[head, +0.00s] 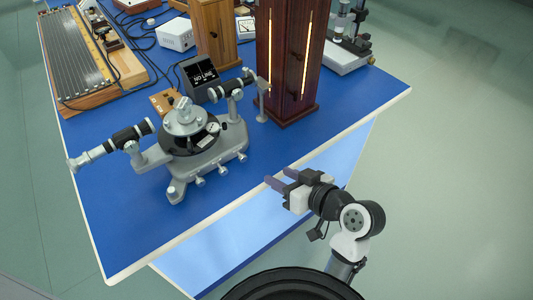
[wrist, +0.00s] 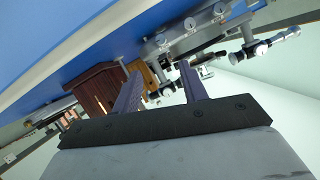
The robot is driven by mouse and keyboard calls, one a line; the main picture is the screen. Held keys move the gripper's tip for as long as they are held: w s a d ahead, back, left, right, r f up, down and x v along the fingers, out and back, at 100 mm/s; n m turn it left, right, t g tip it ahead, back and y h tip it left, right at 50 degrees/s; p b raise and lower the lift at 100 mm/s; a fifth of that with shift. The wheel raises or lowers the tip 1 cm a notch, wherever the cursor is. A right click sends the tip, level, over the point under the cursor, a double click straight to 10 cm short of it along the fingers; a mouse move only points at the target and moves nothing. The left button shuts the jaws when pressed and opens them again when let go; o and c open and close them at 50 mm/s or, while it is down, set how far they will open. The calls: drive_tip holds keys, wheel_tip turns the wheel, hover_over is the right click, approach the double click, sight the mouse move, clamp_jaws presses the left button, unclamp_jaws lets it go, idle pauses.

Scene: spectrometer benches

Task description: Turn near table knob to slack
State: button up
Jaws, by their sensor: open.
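The grey spectrometer (head: 205,155) stands on the blue bench, with a round black table and metal top at its middle. Several small silver knobs stick out along its near side, among them one (head: 199,182) by the front foot and one (head: 222,169) further right. I cannot tell which is the table knob. In the wrist view the spectrometer (wrist: 205,40) appears tilted at upper right, with small knobs (wrist: 190,23) along its base. My gripper (head: 279,177) is open and empty at the bench's near edge, right of the spectrometer and apart from it. Its two fingers (wrist: 160,72) show in the wrist view.
A tall dark wooden lamp housing (head: 288,60) with glowing slits stands right behind the spectrometer. A black display box (head: 200,78) and a small wooden block (head: 165,101) sit behind it. The bench's white edge (head: 190,243) runs near my gripper. The bench's front right top is clear.

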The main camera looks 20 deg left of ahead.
sight(245, 158)
drive_tip(key=p+x, duration=0.2)
drive_tip(key=x, duration=1.1)
drive_tip(key=shift+w+a+f, duration=0.1)
drive_tip(key=shift+a, duration=0.2)
clamp_jaws()
